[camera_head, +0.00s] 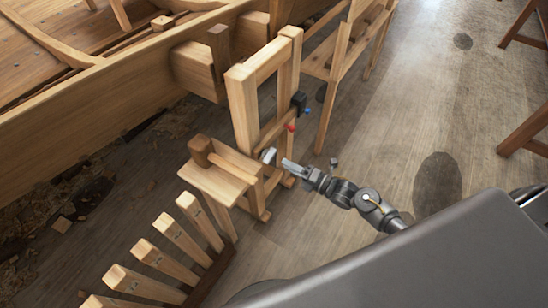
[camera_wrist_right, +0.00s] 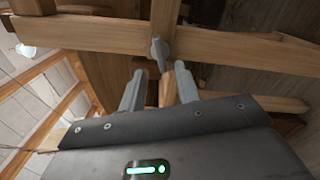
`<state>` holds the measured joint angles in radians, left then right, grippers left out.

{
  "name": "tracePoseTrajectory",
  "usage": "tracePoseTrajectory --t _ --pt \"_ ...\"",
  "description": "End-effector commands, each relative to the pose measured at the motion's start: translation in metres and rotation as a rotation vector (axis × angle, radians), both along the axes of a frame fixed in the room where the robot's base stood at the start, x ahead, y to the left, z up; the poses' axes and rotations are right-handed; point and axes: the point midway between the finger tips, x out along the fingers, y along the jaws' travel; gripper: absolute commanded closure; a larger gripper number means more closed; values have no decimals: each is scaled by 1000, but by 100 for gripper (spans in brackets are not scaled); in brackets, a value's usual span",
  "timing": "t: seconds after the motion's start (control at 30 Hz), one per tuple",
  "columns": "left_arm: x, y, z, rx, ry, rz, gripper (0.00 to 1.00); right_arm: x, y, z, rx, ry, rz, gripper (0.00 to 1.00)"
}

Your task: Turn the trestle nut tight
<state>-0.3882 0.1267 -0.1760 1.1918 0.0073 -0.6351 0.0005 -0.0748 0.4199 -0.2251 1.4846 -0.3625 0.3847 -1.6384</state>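The trestle (camera_head: 243,108) is a pale wooden frame standing beside the hull. In the right wrist view, the nut (camera_wrist_right: 159,52) is a grey metal piece with a lug pointing down, on the front of a horizontal wooden bar (camera_wrist_right: 90,34). My right gripper (camera_wrist_right: 159,78) is open, its two grey fingers apart just short of the nut, which lies ahead of the gap. I see no contact. In the head view, my right gripper (camera_head: 287,163) points left at the trestle's lower part; a small grey piece (camera_head: 269,155) by its tip may be the nut. My left gripper is out of view.
A wooden mallet (camera_head: 201,150) lies on a small bench left of my gripper. A dark clamp (camera_head: 298,103) with red and blue ends sits on the trestle upright. Several upright wooden pieces (camera_head: 150,254) stand in front. Open floor (camera_head: 400,120) lies to the right.

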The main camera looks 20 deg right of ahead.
Motion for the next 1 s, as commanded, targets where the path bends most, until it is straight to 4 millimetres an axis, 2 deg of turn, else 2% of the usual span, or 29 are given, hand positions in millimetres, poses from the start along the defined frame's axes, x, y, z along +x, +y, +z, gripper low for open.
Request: tracePoseTrajectory --t 0.1,0.3,0.5,0.77,1.0 --pt "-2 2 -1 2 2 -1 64 19 15 1 3 1 0 67" --pt "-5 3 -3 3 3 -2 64 42 32 0 1 1 1 67" --pt "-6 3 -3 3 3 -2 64 52 39 0 0 2 2 67" --pt "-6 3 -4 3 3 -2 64 52 40 0 0 2 2 67" --pt "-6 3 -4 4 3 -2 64 52 40 0 1 2 2 97"
